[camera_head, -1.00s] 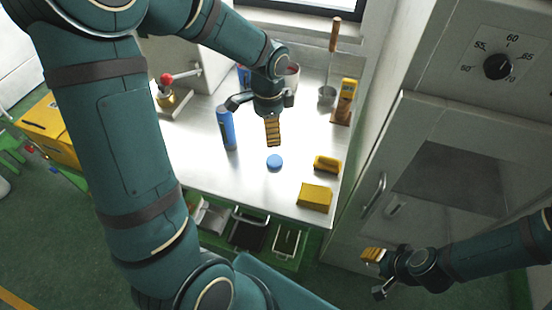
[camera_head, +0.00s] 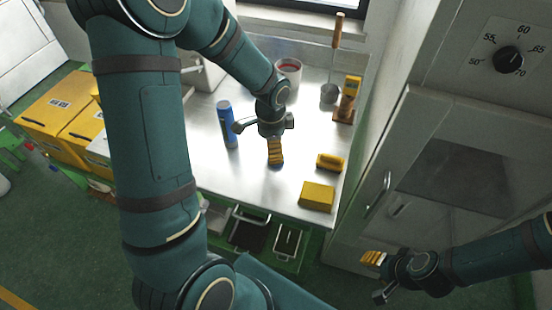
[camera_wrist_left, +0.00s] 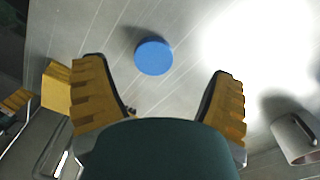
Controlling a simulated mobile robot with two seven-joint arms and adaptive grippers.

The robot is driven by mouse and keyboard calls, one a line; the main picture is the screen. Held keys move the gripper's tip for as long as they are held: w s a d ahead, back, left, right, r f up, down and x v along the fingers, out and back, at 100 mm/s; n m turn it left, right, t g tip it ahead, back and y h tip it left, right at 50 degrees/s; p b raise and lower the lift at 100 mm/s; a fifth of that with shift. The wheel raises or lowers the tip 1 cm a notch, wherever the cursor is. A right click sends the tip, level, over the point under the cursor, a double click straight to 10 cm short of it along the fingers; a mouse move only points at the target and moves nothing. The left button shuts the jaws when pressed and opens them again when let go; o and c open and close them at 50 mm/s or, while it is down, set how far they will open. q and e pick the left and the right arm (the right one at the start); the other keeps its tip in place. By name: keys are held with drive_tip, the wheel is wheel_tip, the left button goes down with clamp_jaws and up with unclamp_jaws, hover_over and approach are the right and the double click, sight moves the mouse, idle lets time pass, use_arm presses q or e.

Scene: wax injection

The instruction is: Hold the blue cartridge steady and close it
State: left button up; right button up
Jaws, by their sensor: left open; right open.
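The blue cartridge (camera_head: 227,124) stands upright on the metal table, left of my left gripper and apart from it. My left gripper (camera_head: 275,153) is open and points down above the round blue cap, which it almost wholly hides in the head view. In the left wrist view the blue cap (camera_wrist_left: 153,56) lies flat on the table between the spread yellow fingers, touched by neither. My right gripper (camera_head: 375,276) is open and empty, in front of the grey cabinet, away from the table.
A yellow block (camera_head: 317,196) and a yellow brush-like piece (camera_head: 330,162) lie at the table's right. A pot (camera_head: 288,73), a ladle (camera_head: 330,93) and a yellow-topped device (camera_head: 348,95) stand at the back. The grey cabinet (camera_head: 455,180) bounds the right side.

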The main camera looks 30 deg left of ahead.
use_arm(q)
drive_tip(key=f, duration=0.1)
drive_tip(key=f+b, duration=0.1)
drive_tip(key=f, duration=0.3)
drive_tip(key=shift+s+d+f, duration=0.1)
drive_tip(key=shift+d+f, duration=0.05)
drive_tip(key=shift+d, duration=0.2)
drive_tip(key=c, duration=0.9)
